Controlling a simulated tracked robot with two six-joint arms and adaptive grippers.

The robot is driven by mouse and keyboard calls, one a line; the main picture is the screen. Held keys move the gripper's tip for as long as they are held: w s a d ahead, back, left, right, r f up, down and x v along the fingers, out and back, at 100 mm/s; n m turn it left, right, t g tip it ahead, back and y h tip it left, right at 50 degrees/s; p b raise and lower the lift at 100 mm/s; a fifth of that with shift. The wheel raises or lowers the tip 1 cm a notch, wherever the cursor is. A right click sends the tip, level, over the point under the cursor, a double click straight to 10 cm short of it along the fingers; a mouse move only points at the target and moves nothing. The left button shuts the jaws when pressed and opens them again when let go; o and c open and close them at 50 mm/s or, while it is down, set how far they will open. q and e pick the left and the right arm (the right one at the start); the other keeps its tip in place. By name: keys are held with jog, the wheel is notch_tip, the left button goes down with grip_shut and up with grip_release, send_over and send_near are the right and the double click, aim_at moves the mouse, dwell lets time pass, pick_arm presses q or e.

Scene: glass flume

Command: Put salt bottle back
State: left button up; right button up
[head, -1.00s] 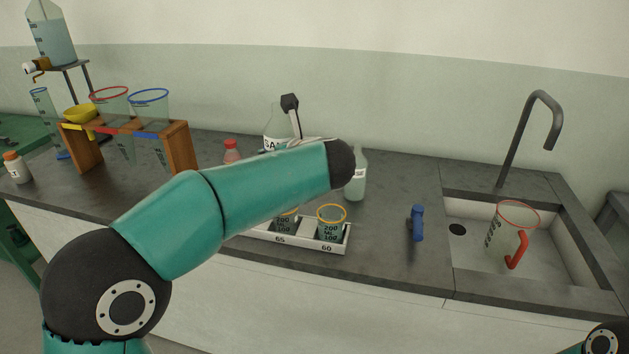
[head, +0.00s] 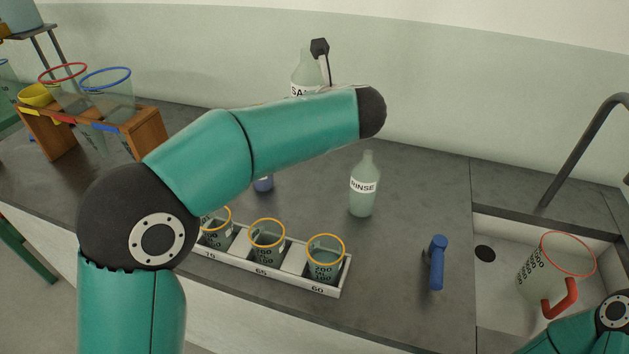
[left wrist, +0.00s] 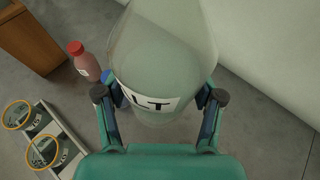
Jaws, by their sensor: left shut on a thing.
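The salt bottle is a clear, pale conical bottle with a white label. In the head view the salt bottle (head: 305,75) shows "SA" above my left forearm, against the wall; its lower part is hidden. In the left wrist view the salt bottle (left wrist: 160,65) fills the middle, its label reading "LT". My left gripper (left wrist: 160,100) is shut on it, one finger on each side. In the head view, part of the left gripper (head: 321,60) shows beside the bottle. My right gripper is out of view; only part of that arm shows at lower right.
The rinse bottle (head: 362,187) stands right of my left arm. A white tray (head: 330,289) holds orange-rimmed beakers. A wooden rack (head: 150,136) stands at left, with a red-capped pink bottle (left wrist: 86,62) near it.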

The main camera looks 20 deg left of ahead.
pick_arm(q)
jog(key=shift+f+b, duration=0.95)
jog(key=shift+f, duration=8.85)
jog(key=shift+f, duration=0.1)
jog(key=o, duration=1.2)
